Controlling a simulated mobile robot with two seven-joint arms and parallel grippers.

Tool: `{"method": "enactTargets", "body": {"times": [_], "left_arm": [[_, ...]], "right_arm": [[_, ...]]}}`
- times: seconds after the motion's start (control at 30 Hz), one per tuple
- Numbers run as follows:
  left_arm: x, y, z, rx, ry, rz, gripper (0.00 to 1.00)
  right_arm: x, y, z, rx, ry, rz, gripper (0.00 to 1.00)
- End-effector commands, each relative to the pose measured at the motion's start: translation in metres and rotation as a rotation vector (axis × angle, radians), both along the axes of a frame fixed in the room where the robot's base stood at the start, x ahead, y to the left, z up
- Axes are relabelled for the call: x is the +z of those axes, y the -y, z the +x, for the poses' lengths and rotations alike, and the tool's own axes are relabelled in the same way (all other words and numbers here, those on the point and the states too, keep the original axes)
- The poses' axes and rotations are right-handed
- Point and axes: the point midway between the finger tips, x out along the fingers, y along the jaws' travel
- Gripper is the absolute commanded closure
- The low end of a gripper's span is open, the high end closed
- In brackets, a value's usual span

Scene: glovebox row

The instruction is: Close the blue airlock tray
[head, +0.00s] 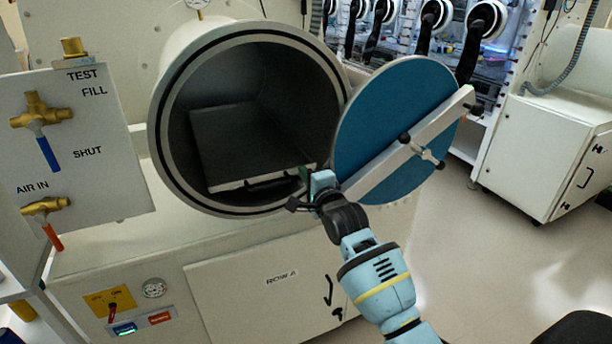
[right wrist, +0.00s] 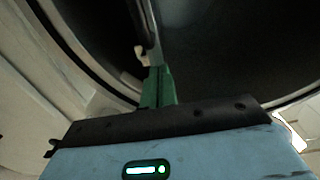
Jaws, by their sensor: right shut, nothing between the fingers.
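The airlock is a round chamber with a dark interior and a black-sealed rim (head: 172,150). Inside it lies a flat dark grey tray (head: 235,140) with a pale front edge and a black bar handle (head: 270,182); no blue shows on the tray. The blue round door (head: 385,110) stands swung open to the right. My right gripper (head: 304,176) is at the chamber mouth, by the right end of the tray front. Its green fingers (right wrist: 156,86) are shut and empty, close to a pale bar edge in the right wrist view; contact cannot be told. My left gripper is not in view.
The door's pale crossbar (head: 410,145) with black knobs lies just right of my right gripper. A valve panel (head: 85,140) stands at the left. The white cabinet (head: 240,285) is below the chamber. Open floor (head: 510,230) lies to the right.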

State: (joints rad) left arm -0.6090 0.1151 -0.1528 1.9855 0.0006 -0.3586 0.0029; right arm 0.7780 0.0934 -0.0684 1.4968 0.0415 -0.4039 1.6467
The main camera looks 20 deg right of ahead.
Motion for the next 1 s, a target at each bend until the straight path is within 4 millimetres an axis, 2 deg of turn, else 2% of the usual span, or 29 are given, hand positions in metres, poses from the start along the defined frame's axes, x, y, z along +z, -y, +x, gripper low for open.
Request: {"method": "enactTargets", "body": {"times": [0.43, 1.0], "left_arm": [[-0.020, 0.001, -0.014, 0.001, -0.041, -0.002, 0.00], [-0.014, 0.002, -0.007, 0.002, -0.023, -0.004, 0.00]], "right_arm": [[-0.003, -0.001, 0.045, -0.001, -0.003, 0.001, 1.00], [0.001, -0.002, 0.046, 0.001, 0.000, 0.002, 1.00]]}}
